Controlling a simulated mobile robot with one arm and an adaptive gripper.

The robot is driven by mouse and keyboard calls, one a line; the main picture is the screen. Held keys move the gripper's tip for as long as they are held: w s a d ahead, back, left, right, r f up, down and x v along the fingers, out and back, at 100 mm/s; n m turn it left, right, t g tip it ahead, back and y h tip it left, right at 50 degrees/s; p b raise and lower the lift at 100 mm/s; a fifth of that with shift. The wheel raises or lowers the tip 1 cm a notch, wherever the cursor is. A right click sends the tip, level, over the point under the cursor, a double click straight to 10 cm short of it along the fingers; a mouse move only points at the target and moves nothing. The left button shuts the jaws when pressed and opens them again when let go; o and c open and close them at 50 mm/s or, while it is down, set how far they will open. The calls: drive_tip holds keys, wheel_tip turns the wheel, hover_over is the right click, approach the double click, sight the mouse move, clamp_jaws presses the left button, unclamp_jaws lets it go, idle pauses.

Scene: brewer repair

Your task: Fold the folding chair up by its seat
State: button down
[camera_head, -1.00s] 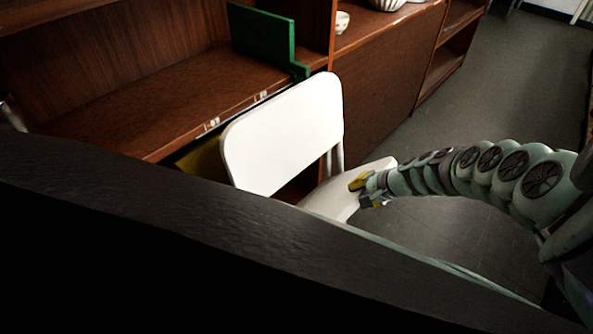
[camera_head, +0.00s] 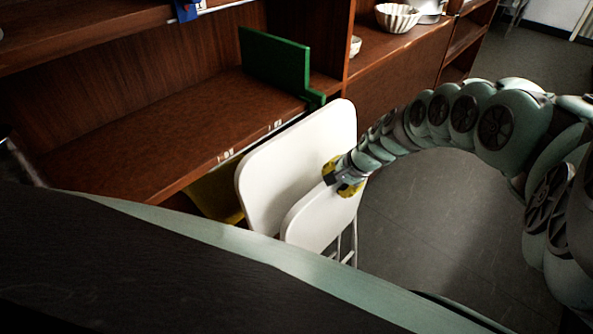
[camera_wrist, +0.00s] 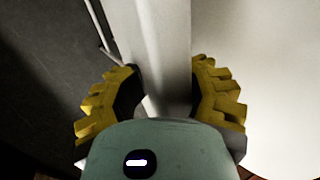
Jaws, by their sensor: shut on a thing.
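The white folding chair stands in front of the shelf unit. Its backrest (camera_head: 262,190) is upright and leans toward the shelf. Its seat (camera_head: 318,217) is tilted up steeply, close in front of the backrest, with the legs showing below it. My gripper (camera_head: 342,178) is at the upper right edge of the seat, its yellow fingers shut on that edge. In the wrist view the gripper (camera_wrist: 165,95) has one yellow finger on each side of the white seat edge (camera_wrist: 160,50). The chair's lower left part is hidden behind my own body.
A brown wooden shelf unit (camera_head: 160,145) stands right behind the chair. A green bookend-like piece (camera_head: 275,60) is on its shelf, and a white fluted bowl (camera_head: 397,17) stands farther right. Grey floor (camera_head: 420,220) to the right is clear.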

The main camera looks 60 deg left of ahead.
drive_tip(key=c, duration=1.7)
unclamp_jaws()
drive_tip(key=shift+s+a+r+b, duration=0.1)
drive_tip(key=shift+s+a+b, duration=0.15)
drive_tip(key=shift+a, duration=0.5)
drive_tip(key=shift+s+a+b, duration=0.1)
drive_tip(key=shift+a+b, duration=0.25)
drive_tip(key=shift+a, duration=0.4)
drive_tip(key=o, duration=0.9)
